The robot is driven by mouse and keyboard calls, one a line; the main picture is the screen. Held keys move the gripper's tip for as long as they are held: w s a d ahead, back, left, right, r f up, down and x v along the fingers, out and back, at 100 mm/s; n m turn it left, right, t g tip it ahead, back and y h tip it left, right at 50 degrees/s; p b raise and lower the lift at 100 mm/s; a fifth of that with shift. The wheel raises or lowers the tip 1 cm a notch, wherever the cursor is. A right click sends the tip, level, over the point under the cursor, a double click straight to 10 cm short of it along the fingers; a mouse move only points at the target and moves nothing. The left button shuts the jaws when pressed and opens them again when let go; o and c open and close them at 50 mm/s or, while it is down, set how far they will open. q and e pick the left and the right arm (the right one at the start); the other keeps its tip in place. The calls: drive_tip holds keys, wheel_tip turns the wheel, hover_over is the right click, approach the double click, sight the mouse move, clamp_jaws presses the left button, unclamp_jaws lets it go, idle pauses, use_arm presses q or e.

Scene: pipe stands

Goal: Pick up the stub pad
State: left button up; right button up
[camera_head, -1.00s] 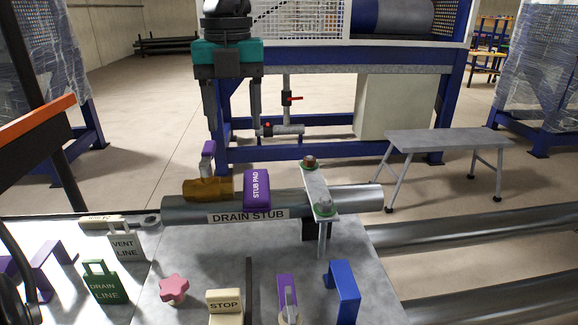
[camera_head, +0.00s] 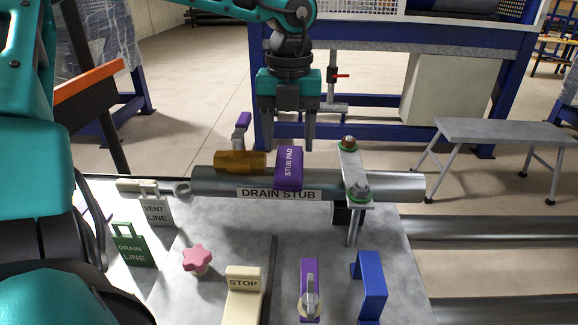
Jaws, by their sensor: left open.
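The stub pad (camera_head: 289,168) is a purple block with white lettering. It sits on top of the grey drain stub pipe (camera_head: 394,186), between a brown piece (camera_head: 241,161) on its left and a bolted clamp plate (camera_head: 354,172) on its right. My left gripper (camera_head: 289,143) points down with its fingers apart. In the picture its fingertips are just above and behind the stub pad; the exact gap cannot be told. Nothing is between the fingers. My right gripper is not in view.
A grey bench (camera_head: 495,131) stands on the floor behind.

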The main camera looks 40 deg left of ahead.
sight(289, 156)
use_arm(q)
drive_tip(key=shift+f, duration=1.55)
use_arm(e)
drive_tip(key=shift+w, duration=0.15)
use_arm(q)
drive_tip(key=shift+c, duration=0.3)
drive_tip(key=c, duration=0.7)
drive_tip(key=shift+r, duration=0.1)
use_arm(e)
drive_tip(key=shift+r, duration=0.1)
use_arm(q)
drive_tip(key=shift+r, duration=0.1)
wheel_tip(289, 156, up, 20)
drive_tip(key=shift+f+p, duration=0.1)
drive_tip(key=shift+p, duration=1)
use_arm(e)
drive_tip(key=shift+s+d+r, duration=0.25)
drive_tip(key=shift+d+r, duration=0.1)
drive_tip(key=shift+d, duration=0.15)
